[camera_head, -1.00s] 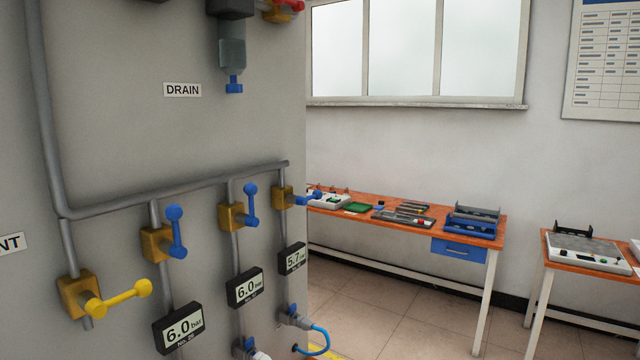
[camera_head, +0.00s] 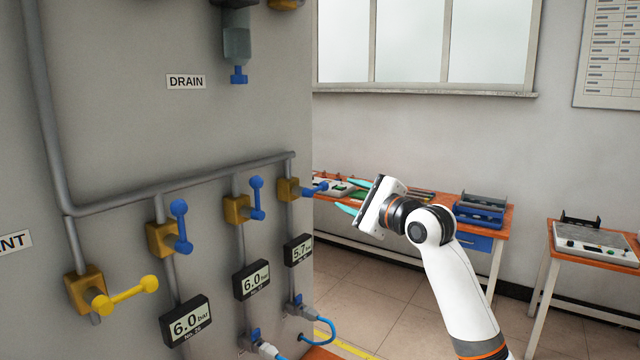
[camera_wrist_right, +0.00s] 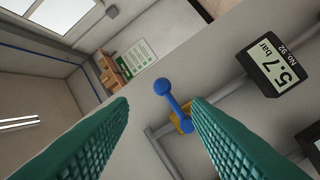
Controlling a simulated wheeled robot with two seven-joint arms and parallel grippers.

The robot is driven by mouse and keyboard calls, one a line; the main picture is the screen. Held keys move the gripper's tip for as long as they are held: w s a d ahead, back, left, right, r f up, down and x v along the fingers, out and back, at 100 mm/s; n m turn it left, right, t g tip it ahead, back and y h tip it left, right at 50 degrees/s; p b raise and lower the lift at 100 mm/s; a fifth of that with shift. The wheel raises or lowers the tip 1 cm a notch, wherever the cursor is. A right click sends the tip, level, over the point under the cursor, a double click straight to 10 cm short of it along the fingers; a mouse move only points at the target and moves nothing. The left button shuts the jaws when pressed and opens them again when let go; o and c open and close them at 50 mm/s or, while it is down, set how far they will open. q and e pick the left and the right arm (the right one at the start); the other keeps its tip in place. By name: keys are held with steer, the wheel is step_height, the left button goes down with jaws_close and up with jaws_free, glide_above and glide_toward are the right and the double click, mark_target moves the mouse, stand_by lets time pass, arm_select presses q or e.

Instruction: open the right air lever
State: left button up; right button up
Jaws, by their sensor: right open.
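The right air lever (camera_head: 314,189) is blue with a ball end and sits on a brass valve body (camera_head: 288,190) at the right end of the pipe. It sticks out sideways, across its vertical pipe. My right gripper (camera_head: 346,196) is open and empty, with its teal fingers pointing left toward this lever, a short way off it. In the right wrist view the blue lever (camera_wrist_right: 172,103) shows ahead between the two fingers (camera_wrist_right: 160,105), apart from them. My left gripper is not in view.
Two other blue levers (camera_head: 257,198) (camera_head: 180,226) point up, and a yellow lever (camera_head: 130,292) points right. Gauges hang below; the one under the right lever (camera_head: 299,250) reads 5.7 bar. A blue hose (camera_head: 328,330) loops below. An orange-topped bench (camera_head: 500,213) stands behind my right arm.

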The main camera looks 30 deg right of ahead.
mark_target(327, 188)
steer(key=w+p, duration=0.1)
steer(key=w, duration=0.2)
steer(key=w+p, duration=0.1)
steer(key=w, duration=0.3)
steer(key=w+p, duration=0.1)
steer(key=w, duration=0.2)
steer(key=shift+w+a, duration=0.25)
steer(key=shift+a, duration=0.05)
steer(key=shift+w+f+p, duration=0.15)
steer(key=shift+w+p, duration=0.2)
steer(key=shift+w, duration=0.1)
jaws_close()
